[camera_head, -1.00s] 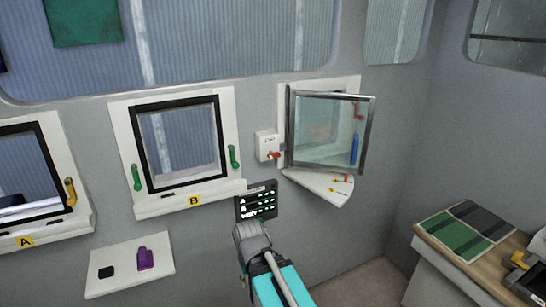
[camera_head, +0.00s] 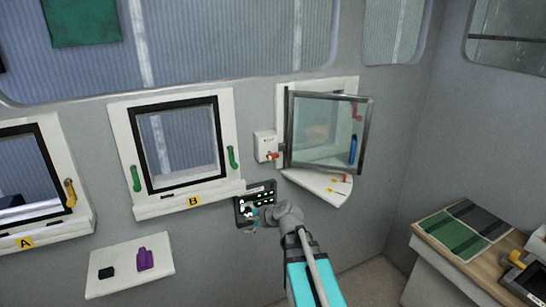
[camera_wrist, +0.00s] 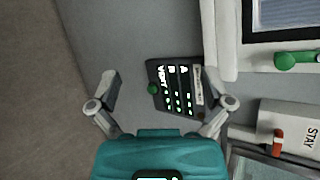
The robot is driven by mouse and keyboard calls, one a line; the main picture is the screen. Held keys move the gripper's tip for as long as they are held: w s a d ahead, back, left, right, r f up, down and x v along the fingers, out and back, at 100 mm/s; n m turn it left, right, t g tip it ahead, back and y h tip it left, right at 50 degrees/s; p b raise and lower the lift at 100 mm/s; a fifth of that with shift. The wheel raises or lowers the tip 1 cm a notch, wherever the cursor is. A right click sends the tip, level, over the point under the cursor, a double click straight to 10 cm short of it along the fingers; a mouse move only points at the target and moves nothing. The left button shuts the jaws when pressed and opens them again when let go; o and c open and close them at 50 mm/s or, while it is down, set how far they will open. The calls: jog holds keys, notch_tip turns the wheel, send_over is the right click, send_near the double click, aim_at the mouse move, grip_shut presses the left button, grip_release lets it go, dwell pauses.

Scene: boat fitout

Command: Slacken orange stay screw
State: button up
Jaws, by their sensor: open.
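A white box labelled STAY (camera_head: 265,142) is on the wall left of the open framed window (camera_head: 326,130). A red-orange lever (camera_head: 272,156) sits low on it; the box (camera_wrist: 305,125) and lever (camera_wrist: 278,142) also show at the right of the wrist view. A small orange-red piece (camera_head: 345,178) sits on the white fan-shaped plate (camera_head: 322,188) below that window. I cannot tell which orange part is the stay screw. My gripper (camera_head: 251,212) is in front of the black status panel (camera_head: 268,190), below and left of the box. In the wrist view my gripper (camera_wrist: 160,82) is open and empty.
Window B (camera_head: 113,130), with green handles, is left of the box. A white shelf (camera_head: 125,283) holds a black block and a purple piece. A counter (camera_head: 440,262) stands at the right. The open pane juts into the room right of my arm.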

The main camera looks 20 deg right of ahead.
jog(key=w+d+r+m+t+h, duration=0.2)
jog(key=d+r+m+t, duration=0.2)
jog(key=d+m, duration=0.5)
jog(key=w+d+r+m+t+h, duration=0.2)
jog(key=d+r+m, duration=0.4)
jog(key=d+m, duration=0.3)
jog(key=shift+w+m+t+h, duration=0.3)
jog(key=shift+w+t+h, duration=0.1)
jog(key=shift+t+h, duration=0.5)
